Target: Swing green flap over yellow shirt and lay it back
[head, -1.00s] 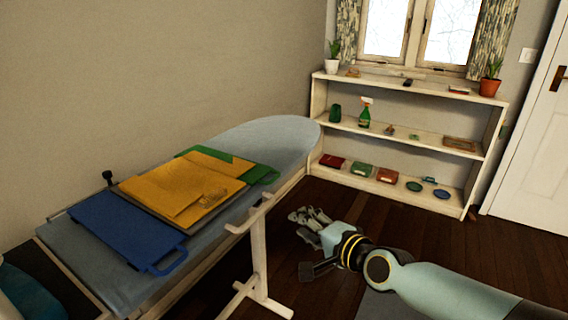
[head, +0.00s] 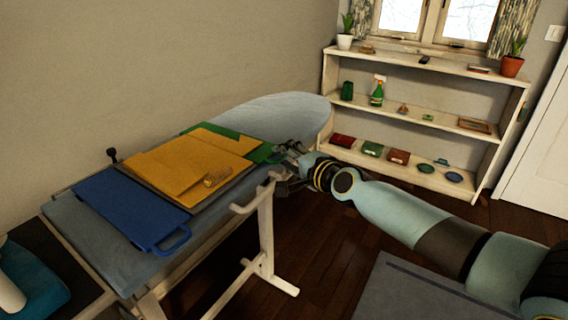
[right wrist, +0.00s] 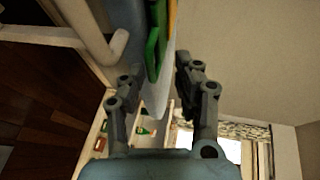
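The yellow shirt (head: 188,167) lies folded on the folding board on the ironing board (head: 110,255). A small patterned patch shows near its right edge. The green flap (head: 222,134) lies flat at the far right side, partly under the shirt; its handle end (head: 262,153) sticks out over the board's edge. The blue flap (head: 125,205) lies flat at the near left. My right gripper (head: 287,150) is beside the green handle. In the right wrist view its fingers (right wrist: 155,72) are apart, with the green edge (right wrist: 152,52) between or just beyond the tips. My left gripper is out of view.
A white shelf (head: 420,110) with small items stands under the window. Dark wooden floor (head: 345,225) is free between them.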

